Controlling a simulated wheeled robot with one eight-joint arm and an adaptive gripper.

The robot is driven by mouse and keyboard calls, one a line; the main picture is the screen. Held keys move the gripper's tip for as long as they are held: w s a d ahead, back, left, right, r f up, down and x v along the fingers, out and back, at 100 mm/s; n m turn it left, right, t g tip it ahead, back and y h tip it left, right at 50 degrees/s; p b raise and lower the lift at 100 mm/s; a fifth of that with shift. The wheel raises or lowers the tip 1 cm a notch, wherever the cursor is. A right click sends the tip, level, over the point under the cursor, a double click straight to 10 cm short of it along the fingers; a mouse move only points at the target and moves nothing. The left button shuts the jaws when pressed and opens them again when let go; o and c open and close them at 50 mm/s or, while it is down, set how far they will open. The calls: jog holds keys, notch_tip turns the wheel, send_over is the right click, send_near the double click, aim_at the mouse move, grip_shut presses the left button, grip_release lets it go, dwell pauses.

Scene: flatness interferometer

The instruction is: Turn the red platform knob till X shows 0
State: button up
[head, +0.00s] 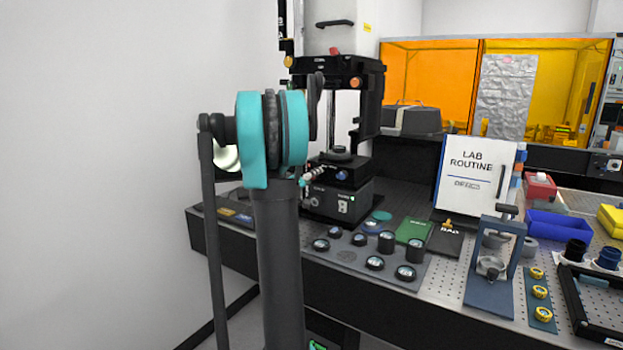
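The flatness interferometer (340,66) stands on the left end of the bench, a tall black and light grey instrument. Its platform (342,157) is low down, above a black base (345,200). Small knobs (306,181) show at the platform's left, partly behind my arm; one looks reddish, but I cannot tell for sure that it is the red platform knob. A tiny lit readout (351,198) is on the base, too small to read, so the X value cannot be told. My teal and black arm crosses in front of the instrument's left side. My gripper does not show.
A grey mat (350,256) with several round optics lies before the instrument. A white "LAB ROUTINE" board (478,165), a blue clamp stand (493,270) and a blue tray (558,226) stand to the right. The bench's front edge (400,312) runs across; floor at lower left looks clear.

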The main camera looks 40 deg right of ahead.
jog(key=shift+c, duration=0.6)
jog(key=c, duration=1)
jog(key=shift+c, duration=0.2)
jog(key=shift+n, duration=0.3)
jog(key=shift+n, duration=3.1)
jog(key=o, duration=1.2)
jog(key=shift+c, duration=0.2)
